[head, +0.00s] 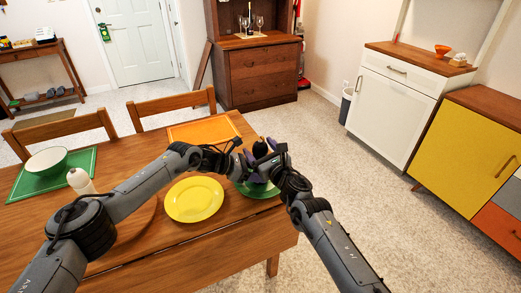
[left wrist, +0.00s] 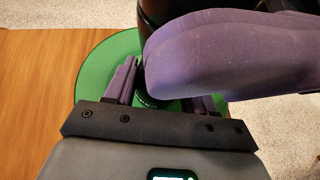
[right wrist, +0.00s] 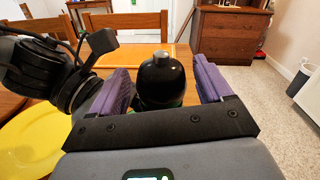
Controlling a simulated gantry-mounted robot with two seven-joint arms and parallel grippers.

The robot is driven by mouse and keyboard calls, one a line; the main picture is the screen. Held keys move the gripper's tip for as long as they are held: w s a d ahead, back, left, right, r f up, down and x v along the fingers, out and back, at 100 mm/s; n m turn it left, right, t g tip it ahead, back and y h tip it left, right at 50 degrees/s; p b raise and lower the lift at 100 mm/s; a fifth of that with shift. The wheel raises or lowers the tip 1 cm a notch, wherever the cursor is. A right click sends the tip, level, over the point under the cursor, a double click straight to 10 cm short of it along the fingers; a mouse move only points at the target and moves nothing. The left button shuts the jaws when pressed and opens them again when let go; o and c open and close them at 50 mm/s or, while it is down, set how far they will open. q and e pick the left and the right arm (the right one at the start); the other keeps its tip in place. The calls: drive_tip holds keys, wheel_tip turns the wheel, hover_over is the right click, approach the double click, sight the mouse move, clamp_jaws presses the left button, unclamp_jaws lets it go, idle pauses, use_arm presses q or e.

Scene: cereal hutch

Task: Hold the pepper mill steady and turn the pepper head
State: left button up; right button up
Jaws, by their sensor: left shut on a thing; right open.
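The pepper mill (head: 261,147) is black and stands upright at the table's right end, mostly hidden by my grippers in the head view. My left gripper (left wrist: 160,92) is shut on the mill's lower body. My right gripper (right wrist: 162,82) is open, with its purple fingers on either side of the mill's black domed head (right wrist: 162,80), which has a silver knob on top. Gaps show between the head and both fingers. In the left wrist view a right finger (left wrist: 230,55) crosses in front of the mill and hides part of it.
A green plate (left wrist: 93,80) lies beneath the grippers. A yellow plate (head: 194,200) is to its left on the wooden table (head: 150,246). A white bottle (head: 80,181) and a bowl (head: 46,161) on a green mat are farther left. An orange mat (head: 205,130) lies behind.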

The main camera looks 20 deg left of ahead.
drive_tip(key=c, duration=1)
drive_tip(key=shift+t, duration=0.3)
drive_tip(key=m+t+h, duration=0.2)
drive_tip(key=m+h, duration=0.1)
drive_tip(key=h, duration=0.1)
drive_tip(key=shift+a+t, duration=0.15)
drive_tip(key=shift+t, duration=0.25)
drive_tip(key=shift+m+t+h, duration=0.8)
drive_tip(key=shift+m+h, duration=0.5)
drive_tip(key=shift+h, duration=0.3)
